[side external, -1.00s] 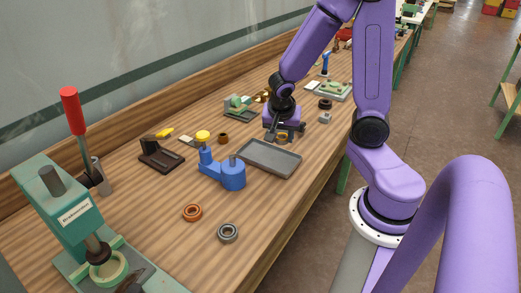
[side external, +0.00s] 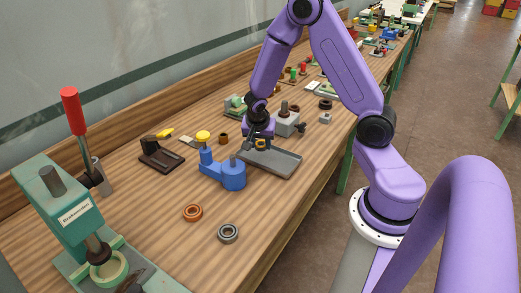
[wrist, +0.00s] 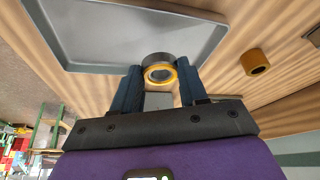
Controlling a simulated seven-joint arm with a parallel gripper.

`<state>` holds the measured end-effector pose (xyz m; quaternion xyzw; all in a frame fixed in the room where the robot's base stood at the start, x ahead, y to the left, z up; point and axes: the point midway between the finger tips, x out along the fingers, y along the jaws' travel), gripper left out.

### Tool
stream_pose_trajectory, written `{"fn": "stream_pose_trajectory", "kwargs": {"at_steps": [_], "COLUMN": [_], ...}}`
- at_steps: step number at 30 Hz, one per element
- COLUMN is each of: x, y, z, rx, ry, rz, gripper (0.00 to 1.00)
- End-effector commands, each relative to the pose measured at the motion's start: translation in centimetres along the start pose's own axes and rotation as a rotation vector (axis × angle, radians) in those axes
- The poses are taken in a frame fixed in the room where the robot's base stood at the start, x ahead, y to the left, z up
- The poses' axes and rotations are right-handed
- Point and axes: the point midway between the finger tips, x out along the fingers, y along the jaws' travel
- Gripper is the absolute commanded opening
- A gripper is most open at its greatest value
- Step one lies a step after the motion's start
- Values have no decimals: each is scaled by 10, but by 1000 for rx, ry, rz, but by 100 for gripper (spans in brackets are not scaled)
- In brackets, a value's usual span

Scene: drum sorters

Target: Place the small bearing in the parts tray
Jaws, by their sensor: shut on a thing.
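My gripper (side external: 258,146) is shut on the small bearing (wrist: 160,73), a ring with a dark outer part and a gold-yellow inner rim. In the wrist view the bearing sits between the two blue-grey fingertips. It also shows small and yellow below my gripper in the side view. The parts tray (side external: 285,170) is a flat grey tray with a low rim, empty where I see it. My gripper is above the tray's back-left end in the side view. In the wrist view the tray (wrist: 110,60) spreads beyond the bearing; the exact height gap cannot be told.
A blue fixture (side external: 232,176) stands close to the tray's left. An orange ring (side external: 192,213) and a grey ring (side external: 228,233) lie in front. A brown bushing (side external: 223,138) and a grey block with a post (side external: 286,122) stand behind. A green press (side external: 60,205) is front left.

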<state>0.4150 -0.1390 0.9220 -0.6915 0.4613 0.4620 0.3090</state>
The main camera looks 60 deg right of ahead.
Motion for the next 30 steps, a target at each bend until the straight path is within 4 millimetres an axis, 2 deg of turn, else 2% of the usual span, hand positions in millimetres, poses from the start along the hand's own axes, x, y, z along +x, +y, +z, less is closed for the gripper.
{"fn": "stream_pose_trajectory", "kwargs": {"at_steps": [3, 8, 22, 23, 24, 25, 30], "x": [14, 28, 33, 33, 32, 32, 32], "y": [0, 0, -1, -1, -1, -1, -1], "z": [5, 10, 13, 13, 13, 13, 13], "rx": [-3, -3, -2, -2, -1, -1, -1], "ry": [0, 0, 0, 0, 0, 0, 0], "rz": [3, 3, 1, 0, 0, 0, 1], "gripper": [10, 10, 10, 49, 62, 68, 68]}}
